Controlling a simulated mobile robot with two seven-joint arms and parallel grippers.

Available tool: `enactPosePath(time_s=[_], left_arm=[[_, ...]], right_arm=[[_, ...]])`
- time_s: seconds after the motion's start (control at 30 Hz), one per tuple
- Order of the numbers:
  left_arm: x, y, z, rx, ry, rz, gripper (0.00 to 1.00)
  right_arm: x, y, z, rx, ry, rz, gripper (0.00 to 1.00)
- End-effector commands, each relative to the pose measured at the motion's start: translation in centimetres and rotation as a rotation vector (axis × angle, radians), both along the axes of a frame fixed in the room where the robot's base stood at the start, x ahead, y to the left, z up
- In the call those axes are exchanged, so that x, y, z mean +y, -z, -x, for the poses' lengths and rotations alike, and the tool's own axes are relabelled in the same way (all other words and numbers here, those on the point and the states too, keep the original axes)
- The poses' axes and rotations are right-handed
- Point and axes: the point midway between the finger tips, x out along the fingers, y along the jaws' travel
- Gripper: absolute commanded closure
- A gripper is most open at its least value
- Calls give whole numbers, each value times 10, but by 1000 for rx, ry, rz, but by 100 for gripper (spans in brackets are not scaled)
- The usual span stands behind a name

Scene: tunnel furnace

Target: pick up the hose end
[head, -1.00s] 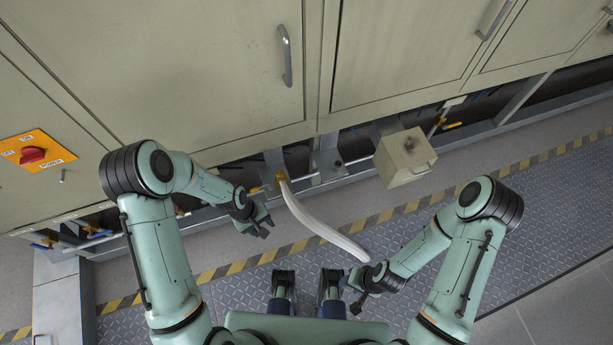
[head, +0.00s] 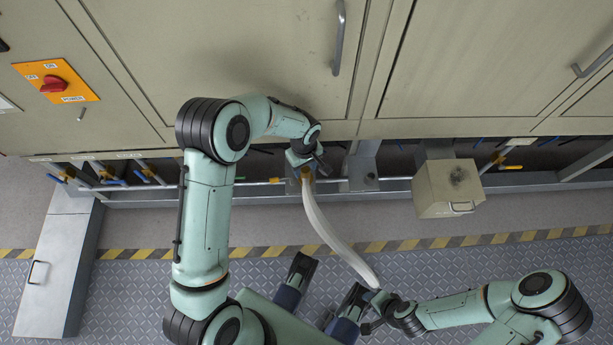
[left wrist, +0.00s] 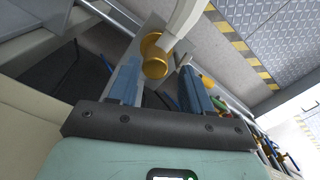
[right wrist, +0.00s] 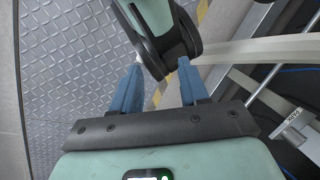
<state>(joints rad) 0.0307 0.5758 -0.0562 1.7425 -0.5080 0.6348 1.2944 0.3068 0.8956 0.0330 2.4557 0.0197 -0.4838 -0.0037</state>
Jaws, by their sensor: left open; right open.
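The white hose (head: 327,232) runs from a brass fitting (head: 307,173) at the pipe under the cabinets down to its free lower end near my base. My left gripper (head: 313,164) is at the fitting end, partly covering it. In the left wrist view the brass fitting (left wrist: 154,56) and the start of the hose (left wrist: 184,20) show between and just beyond the open fingers (left wrist: 160,72). My right gripper (head: 372,313) is open and empty beside the hose's lower end. In the right wrist view the hose (right wrist: 262,50) passes right of the fingers (right wrist: 159,72).
Beige cabinets (head: 480,60) with handles stand above the pipe rail. A beige box (head: 448,188) projects at the right. A red switch on an orange plate (head: 55,82) is at the left. A yellow-black stripe (head: 130,254) edges the metal-plate floor.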

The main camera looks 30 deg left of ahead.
Motion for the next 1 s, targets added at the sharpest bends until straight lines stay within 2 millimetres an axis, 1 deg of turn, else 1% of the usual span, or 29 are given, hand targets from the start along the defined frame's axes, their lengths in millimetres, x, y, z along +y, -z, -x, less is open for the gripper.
enactPosePath(time_s=[0.17,0.27,0.4,0.5,0.73,0.77,0.8,0.87,0.9,1.0], left_arm=[[1,9,-1,-1,-1,1,51],[1,22,-2,2,1,1,51],[2,45,-5,1,0,0,51],[1,55,-5,1,1,1,51],[1,55,-5,-2,1,1,51],[1,55,-5,-2,1,1,61],[1,55,-5,-2,1,1,74],[1,55,-5,-2,1,1,93],[1,55,-5,-1,1,1,100],[1,55,-5,-2,1,1,100]], right_arm=[[-1,3,-3,-7,3,4,56],[-3,7,-7,-19,8,9,56],[-8,14,-15,-41,18,20,56],[-9,17,-19,-51,22,26,56],[-10,16,-20,-54,23,26,56],[-10,16,-20,-54,23,26,56],[-10,16,-20,-53,23,25,56],[-10,16,-20,-53,23,25,56],[-10,16,-20,-53,23,25,56],[-10,16,-20,-53,23,25,56]])
